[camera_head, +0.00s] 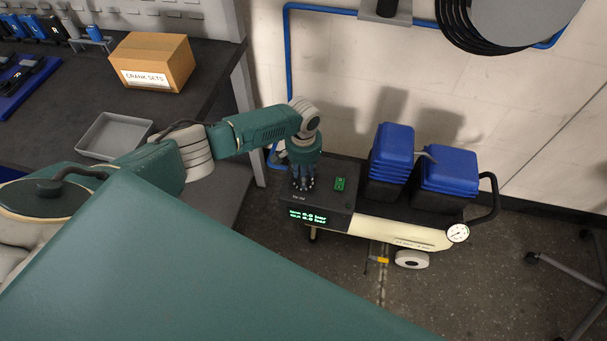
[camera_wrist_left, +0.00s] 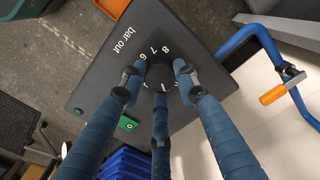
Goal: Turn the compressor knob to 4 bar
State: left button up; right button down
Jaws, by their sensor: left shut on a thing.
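The compressor (camera_head: 385,222) stands on the floor by the wall, with a dark control panel (camera_head: 322,203) on its left end. My left gripper (camera_head: 303,183) points down at this panel. In the left wrist view its three blue fingers (camera_wrist_left: 157,84) are closed around the dark knob (camera_wrist_left: 160,72), which they partly hide. Numbers ring the knob; 8, 7 and 6 show beside the words "bar out". The knob's pointer cannot be made out. A green two-line display (camera_head: 307,216) on the front gives bar values that appear to read 0.0, but are blurred. My right gripper is not in view.
A green switch (camera_head: 340,184) sits on the panel beside the knob. Blue-lidded containers (camera_head: 391,150) and a round gauge (camera_head: 457,233) are farther right. A blue pipe with an orange handle (camera_wrist_left: 275,93) runs close by. A workbench with a cardboard box (camera_head: 153,62) is at left.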

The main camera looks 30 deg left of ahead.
pick_arm(q)
jog(key=shift+s+m, duration=0.1)
jog(key=shift+m, duration=0.2)
jog(key=m, duration=0.3)
jog(key=shift+f+m, duration=0.1)
jog(key=shift+m, duration=0.2)
jog(key=m, duration=0.4)
jog(key=shift+a+m, duration=0.1)
jog(key=shift+m, duration=0.2)
jog(key=m, duration=0.4)
jog(key=shift+a+m+b, duration=0.1)
jog(key=shift+m+b, duration=0.4)
jog(key=shift+m, duration=2.2)
jog(key=o, duration=1.2)
jog(key=shift+c, duration=0.2)
